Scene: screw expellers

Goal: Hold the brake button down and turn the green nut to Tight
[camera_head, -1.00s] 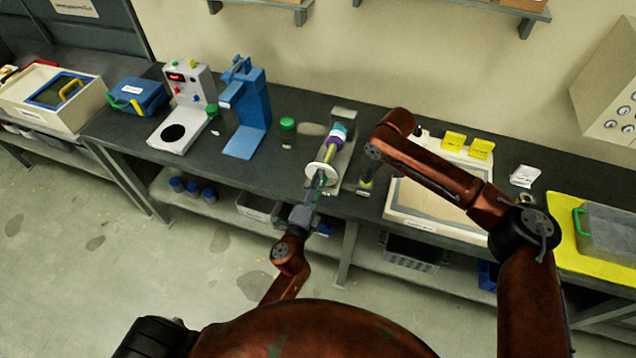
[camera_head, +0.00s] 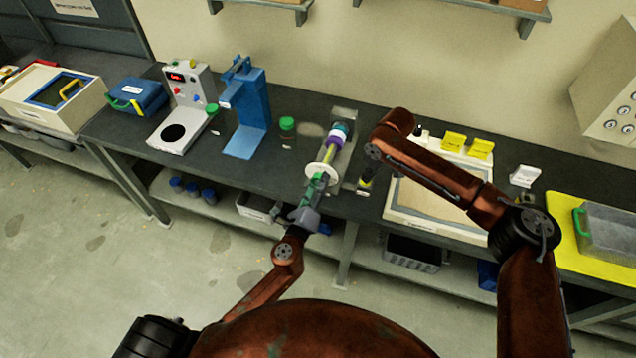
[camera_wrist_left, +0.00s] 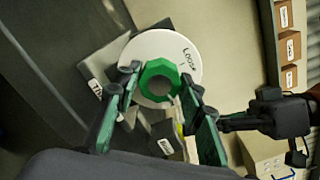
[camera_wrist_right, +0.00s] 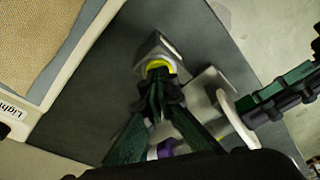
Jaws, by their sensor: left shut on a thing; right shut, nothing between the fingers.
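The green nut (camera_wrist_left: 147,74) sits on a shaft end in front of a white disc (camera_wrist_left: 186,70) marked "Loose". In the head view the left gripper (camera_head: 316,186) is at the front of the white disc (camera_head: 323,169). My right gripper (camera_wrist_right: 157,72) is shut and empty, its tips over the yellow-ringed brake button (camera_wrist_right: 153,63). The tips hide most of the button; I cannot tell how far it is pressed.
A purple-and-white shaft (camera_head: 335,137) runs back from the disc. A green-capped jar (camera_head: 288,128), a blue stand (camera_head: 248,112) and a white device (camera_head: 188,105) stand left. A cream tray (camera_head: 432,215) lies right, below my right arm.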

